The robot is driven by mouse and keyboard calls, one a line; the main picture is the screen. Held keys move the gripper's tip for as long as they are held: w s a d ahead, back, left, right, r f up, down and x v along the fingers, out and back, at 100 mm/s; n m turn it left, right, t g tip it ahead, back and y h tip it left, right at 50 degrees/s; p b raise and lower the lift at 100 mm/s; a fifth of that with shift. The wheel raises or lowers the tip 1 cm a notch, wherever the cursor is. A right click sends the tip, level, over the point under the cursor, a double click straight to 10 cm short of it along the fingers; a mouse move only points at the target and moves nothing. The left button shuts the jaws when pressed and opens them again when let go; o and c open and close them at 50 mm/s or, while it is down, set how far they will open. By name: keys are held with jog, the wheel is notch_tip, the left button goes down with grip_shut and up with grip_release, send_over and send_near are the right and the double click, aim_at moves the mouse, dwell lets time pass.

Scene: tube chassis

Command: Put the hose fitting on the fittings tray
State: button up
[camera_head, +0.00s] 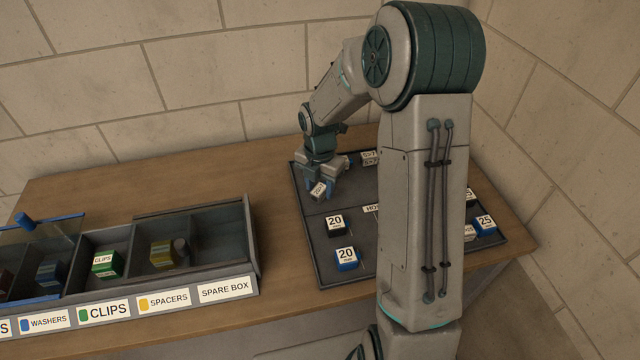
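The dark fittings tray (310,228) lies on the right part of the table, partly hidden behind my arm. My gripper (319,188) points down over the tray's back left part. A small block with a white label (318,191) sits tilted between its blue fingertips, and the fingers appear closed on it. It looks like a fitting, but its label is too small to read. Whether it touches the tray is unclear. Two fittings marked 20, a black one (336,225) and a blue one (346,259), stand at the tray's front left. A label starting "HO" (372,209) is partly covered.
A blue block marked 25 (484,226) and other labelled pieces stand at the tray's right, partly behind my arm. A compartment box (255,240) stands at left, with a green clips box (107,263) and spacers (163,254); its spare compartment is empty. Walls close the back and right.

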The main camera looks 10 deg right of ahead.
aim_at(320, 188)
notch_tip(320, 188, up, 12)
jog(key=s+r+m+t, duration=0.1)
jog(key=s+r+m, duration=0.1)
jog(key=s+m, duration=0.9)
jog(key=s+r+m+t, duration=0.2)
jog(key=s+r+m, duration=0.1)
jog(key=s+m, duration=0.8)
jog(key=m, duration=0.5)
jog(key=shift+s+d, duration=0.25)
jog(key=shift+d, duration=0.1)
